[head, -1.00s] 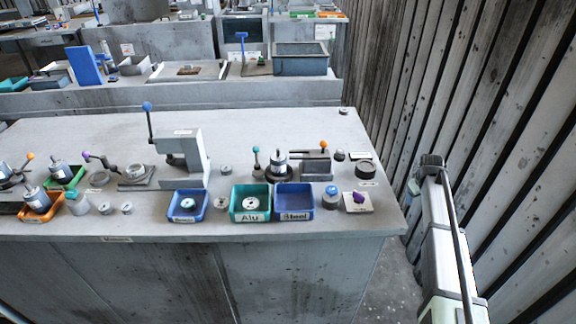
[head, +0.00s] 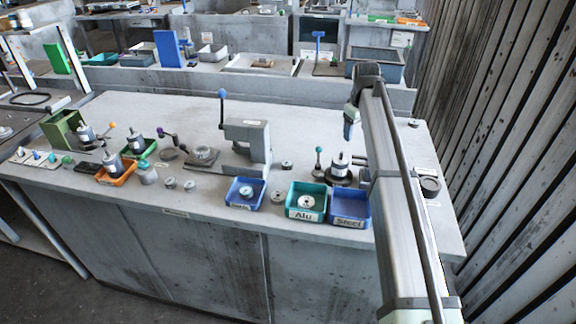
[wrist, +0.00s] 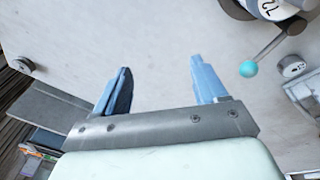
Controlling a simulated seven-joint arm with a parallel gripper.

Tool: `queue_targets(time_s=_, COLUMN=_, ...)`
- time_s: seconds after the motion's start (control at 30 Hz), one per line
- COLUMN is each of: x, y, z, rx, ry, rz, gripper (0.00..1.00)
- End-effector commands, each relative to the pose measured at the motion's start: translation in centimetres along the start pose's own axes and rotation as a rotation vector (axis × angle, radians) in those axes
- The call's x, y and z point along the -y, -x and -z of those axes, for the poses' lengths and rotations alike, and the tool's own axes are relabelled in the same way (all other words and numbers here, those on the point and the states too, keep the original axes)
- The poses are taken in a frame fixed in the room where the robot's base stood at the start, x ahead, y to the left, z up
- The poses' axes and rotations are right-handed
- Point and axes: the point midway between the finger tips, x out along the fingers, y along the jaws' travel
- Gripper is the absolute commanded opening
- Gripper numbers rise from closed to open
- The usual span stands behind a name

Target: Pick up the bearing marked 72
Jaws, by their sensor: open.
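In the wrist view a marking that reads 72 shows on a pale, round part (wrist: 272,8) at the top right edge, cut off by the frame. The part sits by a lever with a teal ball (wrist: 249,69). In the head view this looks like the silver cylinder (head: 341,163) on a dark round base, beside the teal-knobbed lever (head: 319,151); its marking is too small to read there. My gripper (wrist: 160,65) is open and empty, its blue fingers apart above the bench. In the head view my gripper (head: 348,131) hangs above and behind the cylinder.
A blue tray (head: 232,201), the Alu tray (head: 305,214) and the Steel tray (head: 338,220) line the bench front. A grey press (head: 258,140) stands left of my gripper. A small disc (wrist: 291,66) lies near the teal ball. My arm hides part of the bench's right side.

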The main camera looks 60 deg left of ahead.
Motion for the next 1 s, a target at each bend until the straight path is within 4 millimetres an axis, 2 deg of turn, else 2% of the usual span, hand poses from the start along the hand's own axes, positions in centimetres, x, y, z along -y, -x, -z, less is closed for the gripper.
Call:
queue_targets(time_s=0.03, x=2.8, y=1.0, z=1.9, rx=0.009, ry=0.028, rz=0.02, gripper=0.71)
queue_targets(time_s=0.2, x=11.2, y=3.7, z=6.0, rx=0.052, ry=0.107, rz=0.088, gripper=0.71)
queue_targets(time_s=0.3, x=15.3, y=5.1, z=7.5, rx=0.075, ry=0.145, rz=0.118, gripper=0.71)
queue_targets(time_s=0.4, x=18.1, y=6.1, z=8.5, rx=0.093, ry=0.171, rz=0.139, gripper=0.71)
queue_targets(time_s=0.5, x=19.9, y=6.8, z=8.9, rx=0.105, ry=0.188, rz=0.151, gripper=0.71)
queue_targets(time_s=0.67, x=20.8, y=6.7, z=9.1, rx=0.111, ry=0.195, rz=0.157, gripper=0.71)
queue_targets(time_s=0.87, x=21.1, y=4.6, z=8.7, rx=0.112, ry=0.195, rz=0.158, gripper=0.71)
queue_targets(time_s=1.0, x=21.4, y=2.3, z=8.4, rx=0.112, ry=0.195, rz=0.158, gripper=0.71)
